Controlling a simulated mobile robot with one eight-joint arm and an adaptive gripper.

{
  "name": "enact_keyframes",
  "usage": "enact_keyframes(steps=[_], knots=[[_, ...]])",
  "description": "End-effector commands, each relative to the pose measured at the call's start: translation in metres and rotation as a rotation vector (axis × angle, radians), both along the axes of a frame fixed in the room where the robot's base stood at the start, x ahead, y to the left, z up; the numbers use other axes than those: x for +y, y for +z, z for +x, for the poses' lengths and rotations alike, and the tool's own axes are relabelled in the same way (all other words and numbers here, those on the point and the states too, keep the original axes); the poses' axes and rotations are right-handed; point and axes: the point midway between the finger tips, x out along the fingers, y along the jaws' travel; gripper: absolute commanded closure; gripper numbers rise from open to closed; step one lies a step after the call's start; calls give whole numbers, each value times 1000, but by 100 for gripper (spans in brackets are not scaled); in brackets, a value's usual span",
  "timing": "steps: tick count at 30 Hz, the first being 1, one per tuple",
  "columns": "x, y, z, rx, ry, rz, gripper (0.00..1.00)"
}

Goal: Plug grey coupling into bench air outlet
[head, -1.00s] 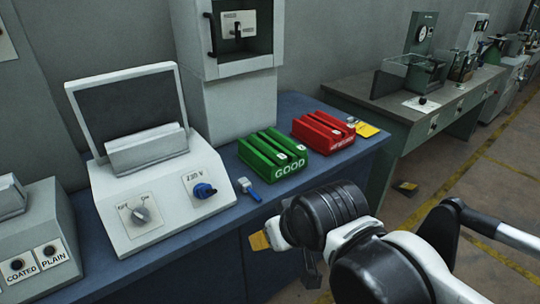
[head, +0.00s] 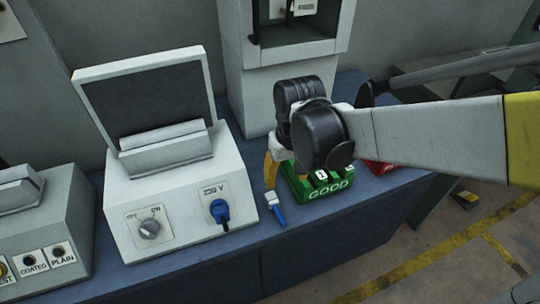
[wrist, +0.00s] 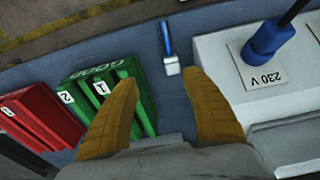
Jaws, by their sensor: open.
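I see no part that I can clearly name as the grey coupling or the bench air outlet. A small piece with a pale grey end and a blue handle (head: 277,210) lies on the blue bench top, between the 230 V box and the green tray. It also shows in the wrist view, and its grey end (wrist: 172,67) lies between and just beyond my fingertips. My gripper (head: 272,180) has yellow fingers. In the wrist view my gripper (wrist: 160,78) is open and empty, its fingers spread apart above the bench.
The pale box (head: 180,200) with a blue 230 V plug (head: 219,212) stands left of my gripper. The green GOOD tray (head: 325,190) is close on its right, with a red tray (head: 382,167) beyond, partly hidden by my arm. The bench front (head: 290,242) is clear.

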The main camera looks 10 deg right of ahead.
Motion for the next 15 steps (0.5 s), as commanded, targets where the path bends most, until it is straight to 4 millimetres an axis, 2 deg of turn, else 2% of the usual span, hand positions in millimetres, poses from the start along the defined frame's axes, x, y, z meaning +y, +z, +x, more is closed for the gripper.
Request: enact_keyframes(steps=[3,6,15], knots=[[17,-8,8,59,29,-15,44],[25,-16,11,93,44,-25,44],[31,-24,12,120,55,-34,44]])
